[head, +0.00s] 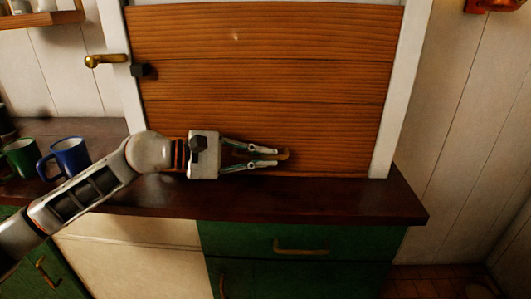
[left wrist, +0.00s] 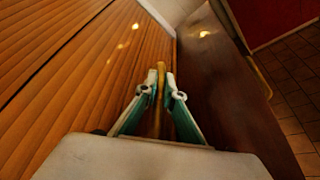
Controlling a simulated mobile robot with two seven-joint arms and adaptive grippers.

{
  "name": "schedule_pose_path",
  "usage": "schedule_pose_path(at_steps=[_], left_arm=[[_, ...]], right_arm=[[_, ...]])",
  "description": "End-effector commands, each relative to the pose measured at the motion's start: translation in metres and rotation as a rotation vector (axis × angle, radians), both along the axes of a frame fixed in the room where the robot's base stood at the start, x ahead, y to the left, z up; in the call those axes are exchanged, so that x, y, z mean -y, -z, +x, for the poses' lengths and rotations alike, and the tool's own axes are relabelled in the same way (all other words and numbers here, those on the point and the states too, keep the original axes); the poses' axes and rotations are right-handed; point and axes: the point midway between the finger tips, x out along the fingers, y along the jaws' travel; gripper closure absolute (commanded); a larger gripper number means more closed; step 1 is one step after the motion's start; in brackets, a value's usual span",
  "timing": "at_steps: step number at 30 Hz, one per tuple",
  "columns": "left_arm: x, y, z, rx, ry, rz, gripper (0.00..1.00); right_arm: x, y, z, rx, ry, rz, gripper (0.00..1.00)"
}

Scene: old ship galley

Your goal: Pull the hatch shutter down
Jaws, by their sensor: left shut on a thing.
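The hatch shutter (head: 260,70) is a panel of orange-brown wooden slats in a white frame (head: 403,85). It fills the visible hatch opening, and its lower edge is at or very near the dark counter top (head: 330,202); any small gap there I cannot make out. My left gripper (head: 276,157) is low in front of the shutter, its fingers shut on the shutter's handle (head: 285,154). In the left wrist view the brass-coloured handle (left wrist: 161,68) runs between the fingertips (left wrist: 160,93). My right gripper is not in view.
A blue mug (head: 71,156) and a green mug (head: 22,158) stand on the counter at the left, near my left arm. A brass latch (head: 105,61) is on the left of the frame. Green drawers (head: 300,241) are below. The counter's right part is clear.

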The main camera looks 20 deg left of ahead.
Motion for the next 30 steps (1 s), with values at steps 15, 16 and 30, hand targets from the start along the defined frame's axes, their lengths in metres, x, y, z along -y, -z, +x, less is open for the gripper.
schedule_pose_path(at_steps=[15, 16, 30], left_arm=[[0.001, 0.006, -0.001, -0.011, 0.004, 0.004, 0.75], [0.001, 0.006, -0.001, -0.011, 0.003, 0.003, 0.75], [-0.036, -0.003, -0.024, -0.011, -0.003, 0.007, 0.75]], right_arm=[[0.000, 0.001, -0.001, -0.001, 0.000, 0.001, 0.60], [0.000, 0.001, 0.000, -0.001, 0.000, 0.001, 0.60], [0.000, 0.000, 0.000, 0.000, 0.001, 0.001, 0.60]])
